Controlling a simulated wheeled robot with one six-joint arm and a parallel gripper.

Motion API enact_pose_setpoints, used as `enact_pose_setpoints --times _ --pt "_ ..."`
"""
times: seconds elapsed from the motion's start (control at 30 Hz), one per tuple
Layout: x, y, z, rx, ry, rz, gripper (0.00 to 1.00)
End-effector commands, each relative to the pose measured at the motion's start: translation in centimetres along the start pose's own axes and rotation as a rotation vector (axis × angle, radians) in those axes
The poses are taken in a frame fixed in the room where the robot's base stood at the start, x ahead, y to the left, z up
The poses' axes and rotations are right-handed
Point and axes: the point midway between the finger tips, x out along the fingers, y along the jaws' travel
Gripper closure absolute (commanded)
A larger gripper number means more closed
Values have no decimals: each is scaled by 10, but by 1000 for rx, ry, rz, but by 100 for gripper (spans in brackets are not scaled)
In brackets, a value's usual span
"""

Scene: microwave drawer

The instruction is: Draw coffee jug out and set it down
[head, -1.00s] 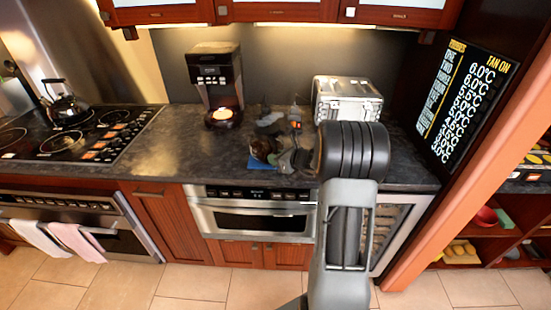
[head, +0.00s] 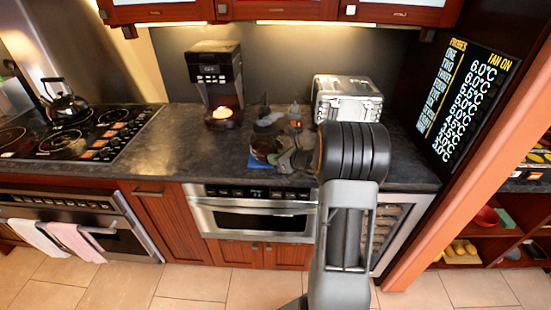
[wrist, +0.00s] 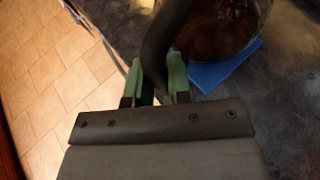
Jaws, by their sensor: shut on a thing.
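The coffee jug (head: 263,147) has a dark lid and a glass body with brown coffee. It looks upright at a blue square (head: 256,163) on the dark counter. In the wrist view, the jug's glass (wrist: 222,22) is at the top, partly over the blue square (wrist: 228,73). I cannot tell whether its base touches. My gripper (wrist: 160,76) has green fingers closed around the jug's dark handle (wrist: 168,30). In the head view my gripper (head: 288,157) is right of the jug. The coffee maker (head: 215,78) stands back left, apart from the jug, its lit plate empty.
A silver toaster-like box (head: 347,98) stands behind my arm on the right. A small bottle (head: 295,112) is behind the jug. The stovetop (head: 85,133) with a black kettle (head: 66,105) is far left. The counter (head: 185,140) between stove and jug is clear.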

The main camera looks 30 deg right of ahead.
Motion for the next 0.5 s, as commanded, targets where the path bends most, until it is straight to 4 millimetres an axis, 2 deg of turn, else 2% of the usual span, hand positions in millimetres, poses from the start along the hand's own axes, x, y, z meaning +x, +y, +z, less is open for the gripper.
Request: enact_pose_setpoints --times 0.27,0.3,0.5 --pt "0 -1 3 -4 -6 -1 100" --pt "0 -1 3 -4 -6 -1 80" --pt "0 0 2 -3 -3 -1 61"
